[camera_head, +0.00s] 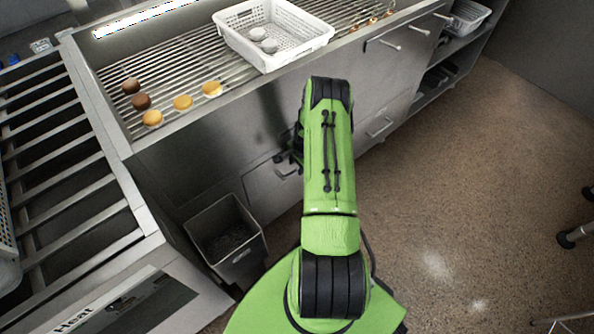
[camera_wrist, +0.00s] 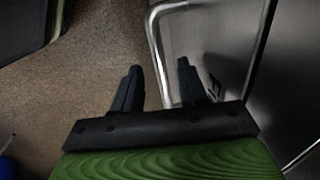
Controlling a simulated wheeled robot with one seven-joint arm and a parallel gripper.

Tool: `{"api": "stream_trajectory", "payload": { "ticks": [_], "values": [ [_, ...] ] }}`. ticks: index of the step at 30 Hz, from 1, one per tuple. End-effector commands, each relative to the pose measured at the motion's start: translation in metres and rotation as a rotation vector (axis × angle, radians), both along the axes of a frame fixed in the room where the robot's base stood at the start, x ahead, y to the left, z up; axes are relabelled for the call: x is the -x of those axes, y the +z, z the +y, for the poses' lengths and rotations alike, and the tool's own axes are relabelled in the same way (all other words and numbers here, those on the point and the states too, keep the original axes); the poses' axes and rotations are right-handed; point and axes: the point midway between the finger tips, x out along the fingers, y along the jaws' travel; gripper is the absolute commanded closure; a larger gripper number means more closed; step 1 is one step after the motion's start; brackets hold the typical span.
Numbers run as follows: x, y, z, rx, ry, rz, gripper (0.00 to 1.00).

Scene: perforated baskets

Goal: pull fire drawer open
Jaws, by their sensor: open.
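A grey metal drawer front (camera_head: 268,188) is low in the steel counter, just left of my arm; I cannot read any label marking it as the fire drawer. Its bar handle (camera_head: 287,173) is partly covered by my gripper (camera_head: 288,158). In the wrist view, my gripper (camera_wrist: 160,68) is open. The shiny handle (camera_wrist: 153,35) runs down between its two black fingers, with a finger on each side. I cannot tell whether either finger touches it. The drawer appears flush with the counter, though my arm hides part of it.
A grey bin (camera_head: 225,237) stands on the floor left of the drawer. The grill top (camera_head: 185,65) holds several patties and buns and a white perforated basket (camera_head: 290,50). More handled drawers (camera_head: 385,130) are to the right.

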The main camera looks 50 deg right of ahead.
Motion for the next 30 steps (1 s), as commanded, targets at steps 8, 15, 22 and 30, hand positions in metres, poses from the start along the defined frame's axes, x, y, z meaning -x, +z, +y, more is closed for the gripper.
{"api": "stream_trajectory", "payload": {
  "ticks": [8,15,22,30],
  "values": [
    [-0.005,-0.021,-0.001,0.001,0.001,-0.001,0.58],
    [-0.004,-0.021,0.000,0.000,0.001,0.000,0.70],
    [-0.004,-0.020,0.000,0.000,0.001,0.000,1.00],
    [-0.004,-0.020,0.000,0.000,0.001,0.000,1.00]
  ]
}}
